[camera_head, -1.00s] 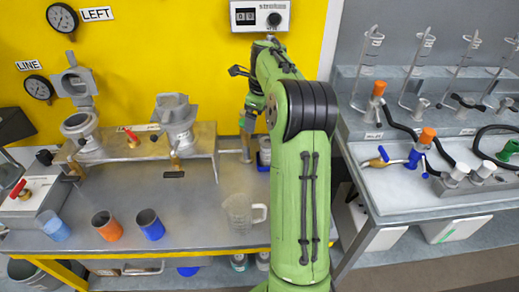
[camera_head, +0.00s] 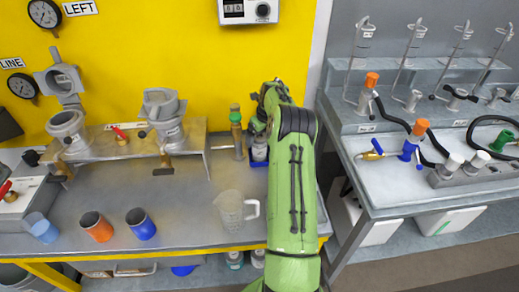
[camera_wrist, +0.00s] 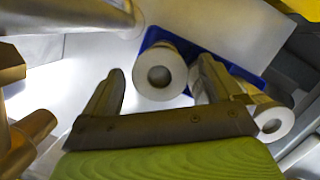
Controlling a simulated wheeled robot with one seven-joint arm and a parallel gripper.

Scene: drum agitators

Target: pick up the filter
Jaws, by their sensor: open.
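In the wrist view a pale, ring-faced cylinder with a dark central hole, which looks like the filter (camera_wrist: 176,62), stands on a blue tray (camera_wrist: 240,74). My gripper (camera_wrist: 161,68) is open, its fingertips on either side of this cylinder in the picture. I cannot tell whether they touch it; nothing is visibly held. A second ring-faced cylinder (camera_wrist: 285,118) is at the right, outside the right finger. In the head view a pale cylinder (camera_head: 260,153) stands beside my arm, which hides most of the gripper and tray.
Brass parts (camera_wrist: 32,130) and a grey pipe (camera_wrist: 75,14) are close on the left in the wrist view. In the head view a green-topped post (camera_head: 236,125) stands left of my arm. A clear jug (camera_head: 231,211) and orange (camera_head: 97,228) and blue (camera_head: 142,225) cups are nearer.

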